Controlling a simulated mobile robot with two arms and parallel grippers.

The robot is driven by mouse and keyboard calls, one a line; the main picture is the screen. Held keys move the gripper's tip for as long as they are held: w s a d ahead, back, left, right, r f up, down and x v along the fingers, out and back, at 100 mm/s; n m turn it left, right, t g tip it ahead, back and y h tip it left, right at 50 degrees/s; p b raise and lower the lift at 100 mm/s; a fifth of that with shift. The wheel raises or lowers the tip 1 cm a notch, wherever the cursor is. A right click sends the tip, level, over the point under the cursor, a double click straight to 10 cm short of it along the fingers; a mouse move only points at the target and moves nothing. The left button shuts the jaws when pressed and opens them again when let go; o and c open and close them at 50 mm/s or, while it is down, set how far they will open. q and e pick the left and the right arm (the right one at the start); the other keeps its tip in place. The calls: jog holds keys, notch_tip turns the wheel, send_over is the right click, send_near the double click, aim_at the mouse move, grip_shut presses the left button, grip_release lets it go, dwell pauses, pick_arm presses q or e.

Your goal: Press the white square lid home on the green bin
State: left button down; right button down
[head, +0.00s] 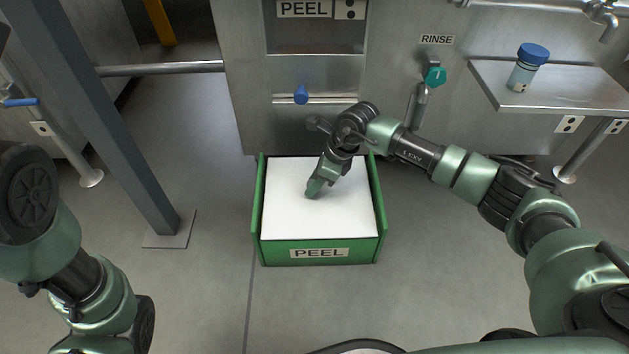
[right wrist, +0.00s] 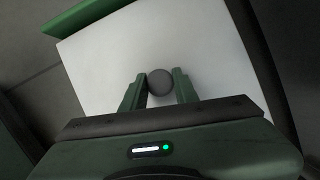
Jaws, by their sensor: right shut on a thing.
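The white square lid (head: 290,215) lies across the top of the green bin (head: 270,254), which stands on the floor and has a PEEL label on its front. Green walls show along the lid's left and right sides. I cannot tell whether the lid is fully seated. My right gripper (head: 314,189) points down at the lid's middle. In the right wrist view, its fingers are shut on the lid's dark round knob (right wrist: 160,82), with the white lid (right wrist: 100,62) around it and a green bin wall at upper left. My left gripper is out of view.
A steel cabinet with a PEEL opening (head: 316,38) and a blue knob (head: 301,95) stands right behind the bin. A steel shelf (head: 580,97) with a blue-capped jar (head: 525,70) is at upper right. A grey post (head: 95,110) stands at left. Floor around the bin's front is clear.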

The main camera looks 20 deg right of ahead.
jog(key=shift+f, duration=0.15)
jog(key=c, duration=1)
grip_release()
